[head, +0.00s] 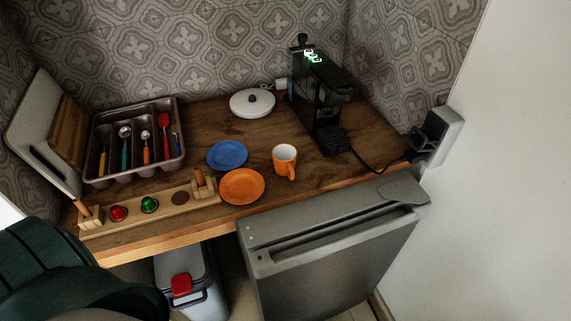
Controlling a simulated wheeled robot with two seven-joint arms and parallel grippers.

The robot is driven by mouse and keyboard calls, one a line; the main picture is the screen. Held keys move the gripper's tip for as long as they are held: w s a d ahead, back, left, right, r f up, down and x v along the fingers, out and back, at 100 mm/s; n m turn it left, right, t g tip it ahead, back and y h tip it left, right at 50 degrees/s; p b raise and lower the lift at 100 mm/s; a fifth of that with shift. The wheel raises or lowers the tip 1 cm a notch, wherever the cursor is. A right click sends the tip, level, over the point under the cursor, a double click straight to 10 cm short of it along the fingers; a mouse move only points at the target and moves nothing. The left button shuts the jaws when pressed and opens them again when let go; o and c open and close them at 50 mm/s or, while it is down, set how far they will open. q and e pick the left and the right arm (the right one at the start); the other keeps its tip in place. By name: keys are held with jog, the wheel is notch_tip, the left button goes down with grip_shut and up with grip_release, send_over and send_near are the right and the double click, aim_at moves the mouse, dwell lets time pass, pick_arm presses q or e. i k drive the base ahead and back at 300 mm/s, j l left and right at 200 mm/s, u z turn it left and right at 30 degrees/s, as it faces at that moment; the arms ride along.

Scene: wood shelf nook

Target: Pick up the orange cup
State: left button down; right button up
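The orange cup (284,163) stands upright on the wooden counter (330,174), near its front edge. It has a white inside and an orange handle on its front side. It stands just right of an orange plate (242,187) and a blue plate (228,154), apart from both. Neither of my grippers shows in the head view. Nothing touches the cup.
A black coffee machine (322,100) stands behind and right of the cup. A white round lid (252,103) lies at the back. A cutlery tray (133,140) and a wooden holder (150,205) are at left. A grey appliance (330,235) stands below the counter's front.

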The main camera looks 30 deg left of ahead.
aim_at(284, 156)
jog(key=z, duration=0.35)
jog(key=k+j+z, duration=0.15)
jog(key=z, duration=0.15)
jog(key=k+j+z, duration=0.15)
jog(key=z, duration=0.15)
jog(key=k+j+z, duration=0.15)
jog(key=k, duration=0.55)
jog(key=k+j+z, duration=0.15)
jog(key=k, duration=0.6)
